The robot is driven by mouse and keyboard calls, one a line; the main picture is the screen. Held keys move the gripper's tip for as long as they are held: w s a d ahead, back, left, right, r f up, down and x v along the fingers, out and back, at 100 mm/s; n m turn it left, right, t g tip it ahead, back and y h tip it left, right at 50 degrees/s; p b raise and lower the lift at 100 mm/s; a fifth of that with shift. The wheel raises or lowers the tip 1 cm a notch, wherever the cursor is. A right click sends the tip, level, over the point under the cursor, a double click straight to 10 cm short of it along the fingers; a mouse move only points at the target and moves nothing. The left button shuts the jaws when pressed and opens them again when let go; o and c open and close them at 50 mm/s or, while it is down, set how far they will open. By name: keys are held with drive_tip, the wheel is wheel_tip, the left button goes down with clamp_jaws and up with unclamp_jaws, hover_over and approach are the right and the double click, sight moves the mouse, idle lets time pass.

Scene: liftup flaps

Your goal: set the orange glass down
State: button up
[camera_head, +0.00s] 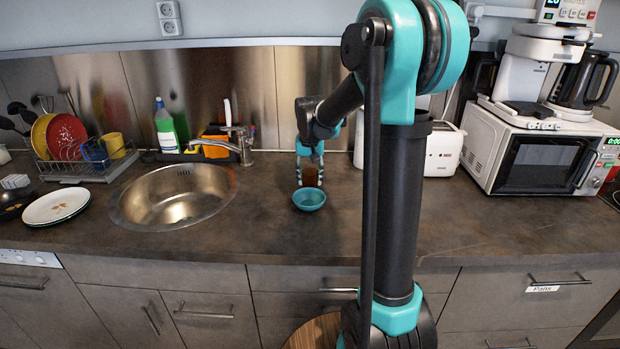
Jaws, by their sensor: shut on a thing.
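The orange glass (309,175) looks dark brownish orange in the head view, at the middle of the counter near the back wall. My gripper (310,183) points down with a finger on each side of the glass and is shut on it. The glass looks upright. A teal bowl (309,200) stands on the counter just in front of it and hides its lower edge. I cannot tell whether the glass touches the counter (262,225).
A round sink (175,195) with a tap lies to the left, with a dish rack (75,160) and stacked plates (57,206) beyond. A white toaster (441,150) and microwave (540,160) stand right. The counter between sink and bowl is clear.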

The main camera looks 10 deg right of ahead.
sight(310, 183)
drive_tip(key=shift+f, duration=0.1)
drive_tip(key=o, duration=1.2)
drive_tip(key=r, duration=0.4)
drive_tip(key=s+r, duration=0.1)
drive_tip(key=r, duration=0.7)
drive_tip(key=shift+s+a, duration=0.15)
drive_tip(key=shift+s, duration=0.25)
